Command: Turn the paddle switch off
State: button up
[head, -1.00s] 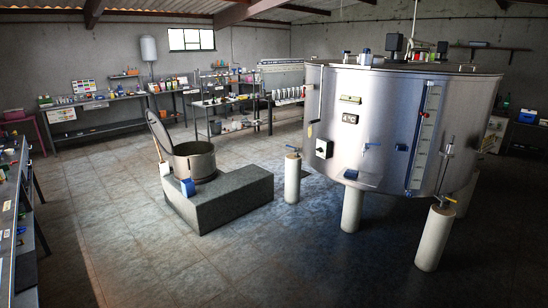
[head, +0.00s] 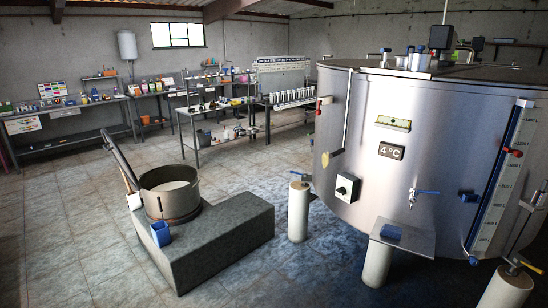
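The large steel tank (head: 380,90) stands at the right in the head view. On its lower left front is a small switch box (head: 347,187) with a pale plate and a dark knob, likely the paddle switch. The knob's setting is too small to read. A display reading 4 °C (head: 391,151) and a yellowish label plate (head: 393,123) sit above and right of it. My gripper is not in view.
A grey block (head: 213,240) with a round open vat (head: 170,195) and a blue jug (head: 160,233) stands left of the tank. A small shelf (head: 402,236) juts out below the tap (head: 413,195). Floor (head: 270,275) is clear in front.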

aim_at(341, 191)
jog(key=i+z, duration=0.1)
jog(key=i, duration=0.5)
jog(key=i+j+z, duration=0.1)
jog(key=i, duration=0.55)
jog(key=i+j+z, duration=0.1)
jog(key=i, duration=0.5)
jog(key=i+j+z, duration=0.1)
jog(key=i+j, duration=0.15)
jog(key=i, duration=0.35)
jog(key=i+z, duration=0.1)
jog(key=i+j, duration=0.05)
